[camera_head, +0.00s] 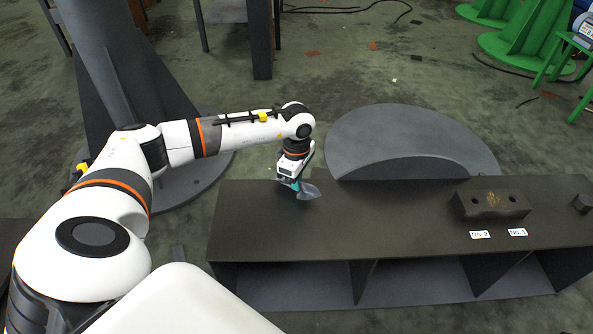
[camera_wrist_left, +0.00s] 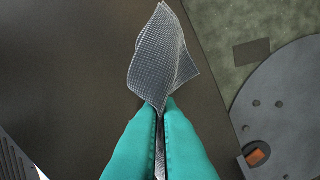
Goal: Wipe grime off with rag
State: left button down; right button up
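My left gripper (camera_head: 291,186) has teal fingers and hangs over the far left part of the dark bench top (camera_head: 370,215). In the left wrist view its fingers (camera_wrist_left: 160,115) are closed on a grey, mesh-textured rag (camera_wrist_left: 163,58). The rag sticks out past the fingertips, folded and upright in that view. The rag also shows in the head view as a small grey piece (camera_head: 309,191) beside the fingers. A dark block (camera_head: 491,204) with two holes sits at the right of the bench; a yellowish-brown mark (camera_head: 493,199) shows on it. My right gripper is not in view.
White labels No.2 (camera_head: 480,235) and No.1 (camera_head: 517,232) lie in front of the block. A small dark part (camera_head: 582,204) sits at the right end. A grey round plate (camera_head: 410,140) stands behind the bench. The bench middle is clear.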

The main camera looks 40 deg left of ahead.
pick_arm(q)
jog(key=c, duration=0.6)
grip_release()
jog(key=shift+f, duration=0.1)
jog(key=shift+f+b, duration=0.75)
jog(key=shift+f, duration=0.4)
jog(key=shift+c, duration=0.2)
grip_shut()
